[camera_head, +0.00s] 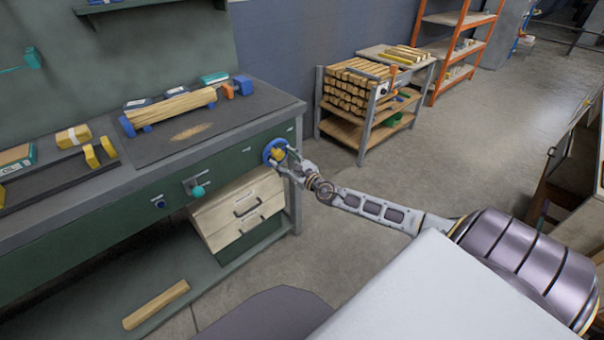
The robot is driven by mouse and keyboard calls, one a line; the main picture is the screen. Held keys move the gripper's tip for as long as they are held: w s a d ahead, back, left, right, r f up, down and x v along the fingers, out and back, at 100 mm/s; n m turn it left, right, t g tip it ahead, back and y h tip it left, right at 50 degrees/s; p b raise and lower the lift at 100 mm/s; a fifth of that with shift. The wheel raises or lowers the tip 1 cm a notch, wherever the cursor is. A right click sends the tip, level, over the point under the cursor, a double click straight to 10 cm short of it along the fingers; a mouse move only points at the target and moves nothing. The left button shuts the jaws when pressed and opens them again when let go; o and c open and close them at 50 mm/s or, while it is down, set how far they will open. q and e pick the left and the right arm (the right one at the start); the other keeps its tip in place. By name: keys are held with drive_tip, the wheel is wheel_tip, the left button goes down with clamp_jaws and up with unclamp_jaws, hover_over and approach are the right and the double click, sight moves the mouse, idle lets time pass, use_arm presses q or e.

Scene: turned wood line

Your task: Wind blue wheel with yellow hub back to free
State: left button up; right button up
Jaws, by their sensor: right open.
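The blue wheel (268,145) with its yellow hub (277,154) is mounted on the green front of the bench, near the right corner. My right gripper (284,158) is at the wheel, its fingers over the hub and the lower right of the rim. It is open; at this size I cannot tell whether its fingers touch the wheel. The gripper partly hides the wheel's lower right side. My left gripper is not in view.
A teal-knobbed lever (197,190) sticks out of the bench front left of the wheel. Wooden drawers (240,208) are below. A cart of wood blanks (362,152) stands behind; the floor right of the bench is clear.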

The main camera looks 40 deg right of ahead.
drive_tip(key=s, duration=1.1)
drive_tip(key=shift+d, duration=0.4)
idle(0.5)
idle(0.8)
